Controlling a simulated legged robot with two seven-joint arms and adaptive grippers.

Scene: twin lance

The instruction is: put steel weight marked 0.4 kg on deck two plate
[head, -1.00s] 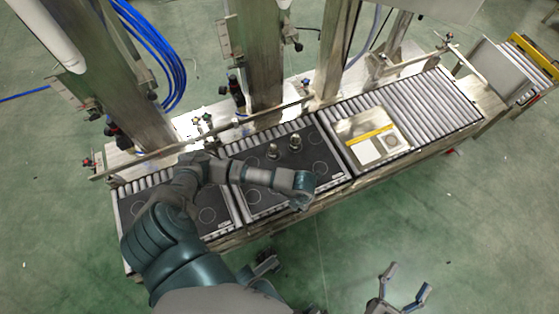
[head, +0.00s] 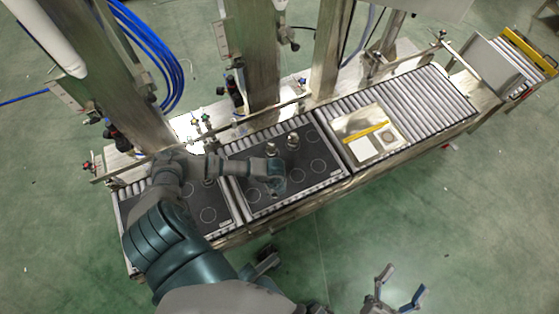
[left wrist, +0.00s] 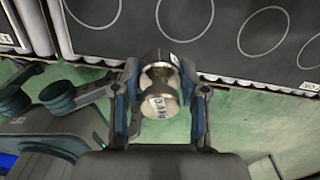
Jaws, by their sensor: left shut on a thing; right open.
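My left gripper (left wrist: 160,112) is shut on a shiny steel weight (left wrist: 160,80) with a narrow waist and a white label. The label's print is too blurred to read surely. In the left wrist view the weight overlaps the near edge of a black plate with ring marks (left wrist: 225,30). In the head view my left wrist covers part of the middle black plate (head: 318,180), and the left fingers are hidden. Two steel weights, a left one (head: 271,149) and a right one (head: 293,140), stand near that plate's back. My right gripper (head: 396,298) is open and empty, over the floor.
Another black ringed plate (head: 208,214) lies left on the roller conveyor, partly behind my left arm. A tray with a yellow stripe (head: 350,126) lies right of the middle plate. Bare rollers (head: 430,95) continue right. Metal posts (head: 250,55) stand behind.

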